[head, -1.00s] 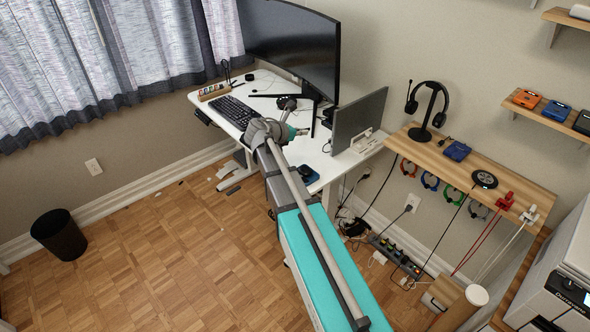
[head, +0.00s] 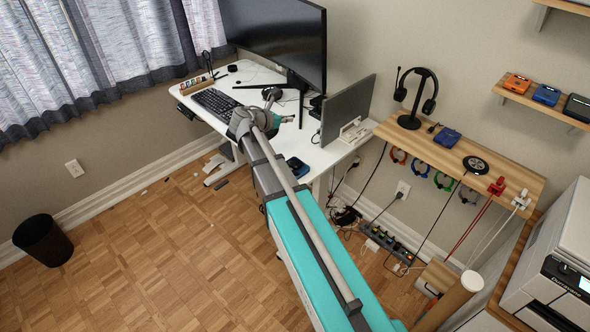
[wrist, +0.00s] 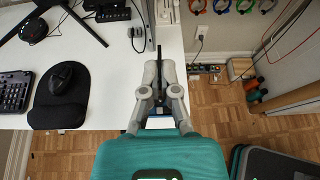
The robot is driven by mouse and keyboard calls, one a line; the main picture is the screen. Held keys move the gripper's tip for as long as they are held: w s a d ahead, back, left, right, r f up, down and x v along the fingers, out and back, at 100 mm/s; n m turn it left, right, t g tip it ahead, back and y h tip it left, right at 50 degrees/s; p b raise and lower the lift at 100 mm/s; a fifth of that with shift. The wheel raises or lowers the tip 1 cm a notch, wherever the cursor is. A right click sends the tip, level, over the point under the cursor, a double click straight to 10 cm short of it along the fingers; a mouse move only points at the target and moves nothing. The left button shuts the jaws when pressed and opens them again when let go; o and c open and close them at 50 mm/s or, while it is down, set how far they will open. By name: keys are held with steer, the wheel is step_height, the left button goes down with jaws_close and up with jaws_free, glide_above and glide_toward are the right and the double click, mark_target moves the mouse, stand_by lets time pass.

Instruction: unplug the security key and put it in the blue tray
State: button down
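My gripper (head: 284,119) is over the right part of the white desk, near the smaller monitor. A small blue and dark object (head: 297,166), possibly the blue tray, lies at the desk's front right corner; a blue edge (wrist: 155,129) also shows below the fingers in the wrist view. I cannot make out the security key. A black box with ports (wrist: 113,14) lies at the back of the desk.
The white desk (head: 262,148) holds a keyboard (head: 216,102), large monitor (head: 270,40) and smaller monitor (head: 347,108). A wooden shelf (head: 515,172) with a headphone stand (head: 412,120) is at right. Cables and a power strip (head: 391,240) are below. The floor at left is mostly clear.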

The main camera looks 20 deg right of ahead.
steer(key=w+d+f+m+g+b, duration=0.1)
steer(key=d+f+b, duration=0.1)
steer(key=f+b, duration=0.4)
steer(key=w+d+f+g+b, duration=0.1)
steer(key=d+f+b, duration=0.2)
steer(key=f+b, duration=0.4)
steer(key=shift+w+f+m+h, duration=0.15)
steer(key=shift+f+m+h, duration=0.15)
steer(key=shift+m, duration=0.1)
steer(key=shift+f+b, duration=0.1)
steer(key=shift+b, duration=0.2)
steer(key=shift+f+b, duration=2.85)
steer(key=c, duration=0.7)
jaws_free()
steer(key=shift+r, duration=0.2)
